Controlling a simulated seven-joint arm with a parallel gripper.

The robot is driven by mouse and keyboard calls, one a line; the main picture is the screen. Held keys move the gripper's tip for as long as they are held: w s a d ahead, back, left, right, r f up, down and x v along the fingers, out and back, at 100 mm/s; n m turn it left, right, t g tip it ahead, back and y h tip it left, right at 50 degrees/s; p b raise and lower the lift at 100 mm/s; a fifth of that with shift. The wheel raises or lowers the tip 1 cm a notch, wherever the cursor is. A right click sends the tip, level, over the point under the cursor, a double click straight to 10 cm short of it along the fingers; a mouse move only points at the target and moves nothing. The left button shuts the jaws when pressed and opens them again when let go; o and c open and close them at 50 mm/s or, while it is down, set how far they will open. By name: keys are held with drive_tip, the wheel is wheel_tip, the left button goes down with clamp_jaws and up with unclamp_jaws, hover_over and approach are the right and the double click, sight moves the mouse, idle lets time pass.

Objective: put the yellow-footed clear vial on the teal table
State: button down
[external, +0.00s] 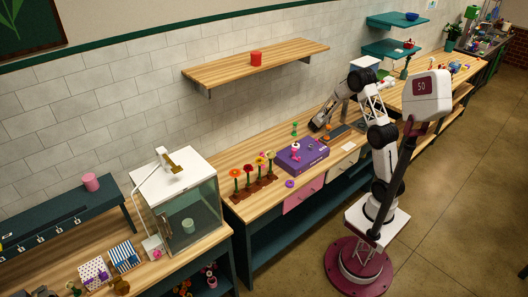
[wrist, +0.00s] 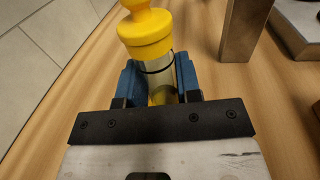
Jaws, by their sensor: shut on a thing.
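The yellow-footed clear vial (wrist: 146,30) is between the blue fingers of my gripper (wrist: 157,74) in the wrist view. The fingers are shut on its clear body, which has a dark ring and some yellow inside. Its wide yellow part sticks out beyond the fingertips. In the external view my gripper (external: 318,125) is low over the back of the wooden counter, near the wall; the vial is too small to make out there. A dark teal raised bench (external: 60,222) stands at the left; I cannot tell whether it is the teal table.
A purple box (external: 302,156) with small things on it and a row of flowers (external: 250,180) stand left of my gripper. A glass-sided case (external: 188,205) is further left. In the wrist view a brown post (wrist: 243,30) stands right of the vial. Teal shelves (external: 392,49) hang at the upper right.

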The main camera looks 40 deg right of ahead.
idle(0.3)
drive_tip(key=c, duration=0.8)
unclamp_jaws()
drive_tip(key=shift+f, duration=0.15)
drive_tip(key=shift+r, duration=0.2)
drive_tip(key=shift+s+a, duration=0.15)
drive_tip(key=shift+a, duration=1.1)
drive_tip(key=shift+s+a, duration=0.2)
drive_tip(key=shift+a, duration=1.05)
drive_tip(key=shift+s+a, duration=0.15)
drive_tip(key=shift+a, duration=1.1)
